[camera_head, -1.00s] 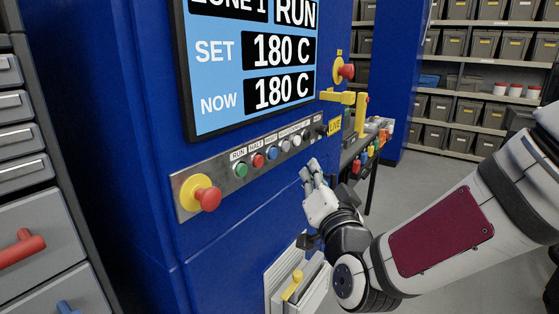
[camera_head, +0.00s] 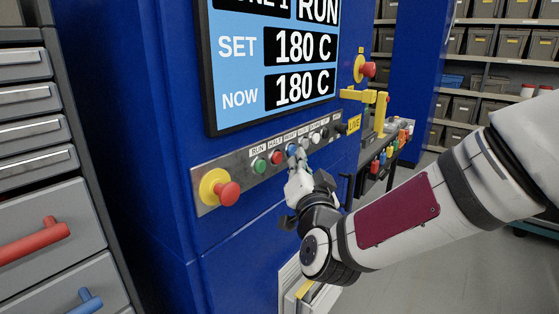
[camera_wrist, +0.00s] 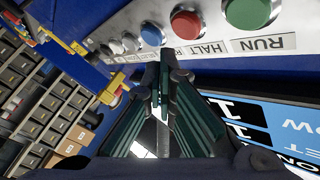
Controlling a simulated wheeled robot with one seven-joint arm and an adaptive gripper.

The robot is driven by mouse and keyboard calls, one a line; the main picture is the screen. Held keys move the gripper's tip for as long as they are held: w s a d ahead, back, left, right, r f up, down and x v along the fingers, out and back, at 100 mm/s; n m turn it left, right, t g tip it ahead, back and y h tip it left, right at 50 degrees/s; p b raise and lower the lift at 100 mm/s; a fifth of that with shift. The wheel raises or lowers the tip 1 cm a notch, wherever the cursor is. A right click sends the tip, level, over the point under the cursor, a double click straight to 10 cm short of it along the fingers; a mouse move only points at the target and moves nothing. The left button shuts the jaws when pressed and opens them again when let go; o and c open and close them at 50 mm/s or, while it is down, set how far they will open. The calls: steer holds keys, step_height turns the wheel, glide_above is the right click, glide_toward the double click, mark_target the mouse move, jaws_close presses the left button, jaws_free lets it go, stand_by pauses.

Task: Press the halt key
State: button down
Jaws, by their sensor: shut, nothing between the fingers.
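The halt key is a red round button (camera_head: 276,158) on the grey key strip, under the label HALT. It also shows in the wrist view (camera_wrist: 187,25). The green run key (camera_head: 259,165) is left of it, and a blue key (camera_wrist: 152,34) is on its other side. My gripper (camera_head: 294,164) is shut and empty, close to the strip, just right of the halt key. In the wrist view its fingertips (camera_wrist: 164,62) point at the label strip nearest the blue key. I cannot tell whether they touch the panel. The halt key is not covered.
A big red mushroom button on a yellow base (camera_head: 222,190) sits at the strip's left end. Another red button (camera_head: 366,69) is on the right. The screen (camera_head: 270,65) reads RUN, set and now 180 C. A drawer cabinet (camera_head: 40,190) stands left.

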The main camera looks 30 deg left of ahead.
steer(key=shift+a, duration=0.6)
stand_by(1.1)
steer(key=shift+w+a+b, duration=0.1)
steer(key=shift+a+b, duration=0.3)
steer(key=shift+a, duration=0.45)
stand_by(0.5)
steer(key=shift+d, duration=0.15)
steer(key=shift+d+b, duration=0.3)
steer(key=shift+d, duration=0.4)
steer(key=shift+d, duration=0.1)
steer(key=shift+s+d, duration=0.15)
steer(key=shift+d, duration=1.05)
steer(key=shift+s+d, duration=0.15)
steer(key=shift+d, duration=1.05)
